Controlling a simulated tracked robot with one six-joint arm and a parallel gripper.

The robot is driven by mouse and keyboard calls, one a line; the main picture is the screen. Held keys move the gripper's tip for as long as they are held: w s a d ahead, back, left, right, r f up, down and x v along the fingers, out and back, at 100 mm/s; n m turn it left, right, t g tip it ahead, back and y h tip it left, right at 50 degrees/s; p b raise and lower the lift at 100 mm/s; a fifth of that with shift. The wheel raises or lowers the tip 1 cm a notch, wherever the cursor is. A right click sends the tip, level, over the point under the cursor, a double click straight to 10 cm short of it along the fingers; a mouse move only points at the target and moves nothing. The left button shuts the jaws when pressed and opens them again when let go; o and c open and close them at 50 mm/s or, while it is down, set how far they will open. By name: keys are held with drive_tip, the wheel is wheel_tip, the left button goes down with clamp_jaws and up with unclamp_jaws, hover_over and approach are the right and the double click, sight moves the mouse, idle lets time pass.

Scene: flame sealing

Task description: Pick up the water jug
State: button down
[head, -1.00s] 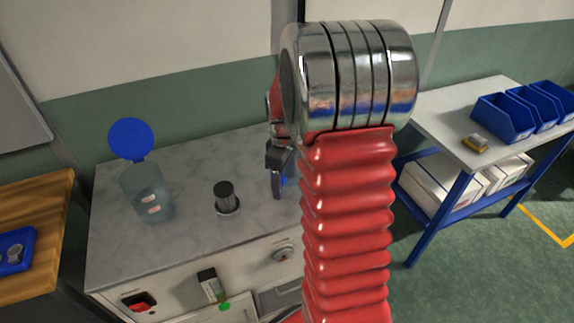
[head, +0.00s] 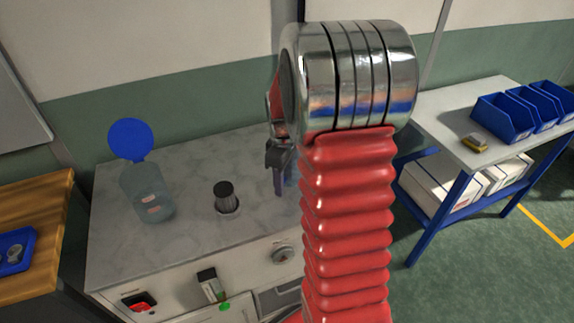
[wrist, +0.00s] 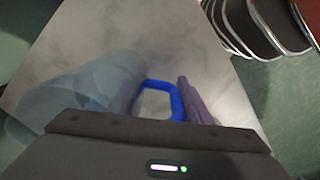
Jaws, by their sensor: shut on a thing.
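The water jug (wrist: 80,92) shows in the wrist view as a translucent bluish body at left, with a blue loop handle (wrist: 178,101). My gripper (wrist: 157,92) is shut on this handle, one purple finger on each side of it. The jug's body lies beside the left finger. In the head view my gripper (head: 279,172) is over the right part of the counter, and my red arm hides most of the jug. I cannot tell whether its base touches the counter.
On the grey marbled counter (head: 115,245) stand a clear container (head: 150,195) with a raised round blue lid and a small dark-topped cylinder (head: 225,195). A wooden table (head: 35,200) is at left. A bench (head: 455,120) with blue bins (head: 505,115) is at right.

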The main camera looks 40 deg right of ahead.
drive_tip(key=shift+r, duration=0.25)
idle(0.3)
drive_tip(key=shift+r, duration=4.75)
